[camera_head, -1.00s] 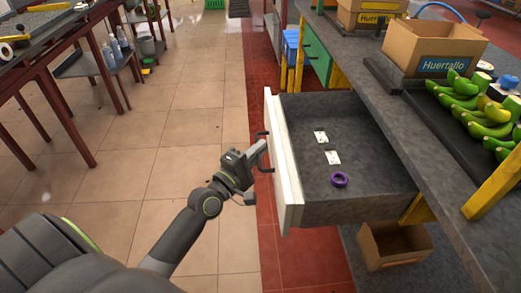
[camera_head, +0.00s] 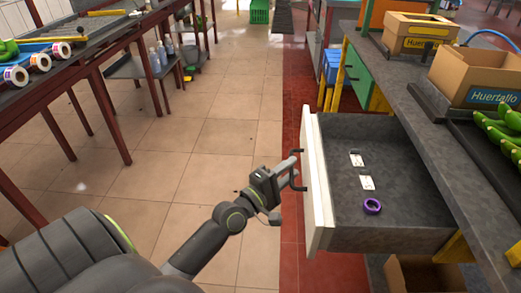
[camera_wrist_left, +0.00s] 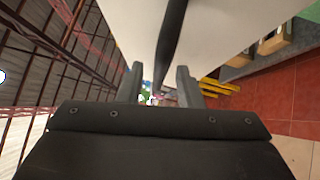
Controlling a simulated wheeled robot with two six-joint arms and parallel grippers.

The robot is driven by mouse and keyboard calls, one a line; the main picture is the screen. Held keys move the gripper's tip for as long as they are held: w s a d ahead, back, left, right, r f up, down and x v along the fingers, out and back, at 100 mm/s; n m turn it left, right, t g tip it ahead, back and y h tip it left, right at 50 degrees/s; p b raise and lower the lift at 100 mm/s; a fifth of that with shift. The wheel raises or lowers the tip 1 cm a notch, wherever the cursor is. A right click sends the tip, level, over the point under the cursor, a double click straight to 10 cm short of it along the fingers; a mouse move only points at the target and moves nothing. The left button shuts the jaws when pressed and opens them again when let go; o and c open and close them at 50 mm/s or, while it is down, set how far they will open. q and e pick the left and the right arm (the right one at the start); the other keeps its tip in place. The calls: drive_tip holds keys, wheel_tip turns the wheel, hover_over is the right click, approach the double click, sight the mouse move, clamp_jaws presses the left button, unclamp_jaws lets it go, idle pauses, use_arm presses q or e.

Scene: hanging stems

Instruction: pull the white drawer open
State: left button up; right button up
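The white drawer (camera_head: 318,190) stands well out from the grey counter on the right in the head view. Its grey inside holds a purple ring (camera_head: 372,205) and two small white cards (camera_head: 362,170). My left gripper (camera_head: 291,169) is at the dark handle on the drawer's front. In the left wrist view, the gripper's two fingers (camera_wrist_left: 161,85) stand apart, with the dark bar handle (camera_wrist_left: 171,40) running between them. Gaps show beside the bar, so the fingers do not look closed on it. My right gripper is not in view.
The counter (camera_head: 425,130) carries cardboard boxes (camera_head: 478,72) and green bananas (camera_head: 497,130). A cardboard box (camera_head: 425,275) sits below the drawer. A red-legged table (camera_head: 95,60) stands at the left. The tiled floor (camera_head: 195,140) between is clear.

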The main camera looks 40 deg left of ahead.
use_arm(q)
drive_tip(key=b+v, duration=0.4)
drive_tip(key=v, duration=1.2)
drive_tip(key=shift+b, duration=0.4)
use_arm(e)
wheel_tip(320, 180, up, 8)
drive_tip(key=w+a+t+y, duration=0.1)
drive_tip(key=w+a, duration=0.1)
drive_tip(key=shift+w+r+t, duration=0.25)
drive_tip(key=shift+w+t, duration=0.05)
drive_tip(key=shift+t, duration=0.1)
use_arm(q)
drive_tip(key=shift+s+a+r, duration=0.1)
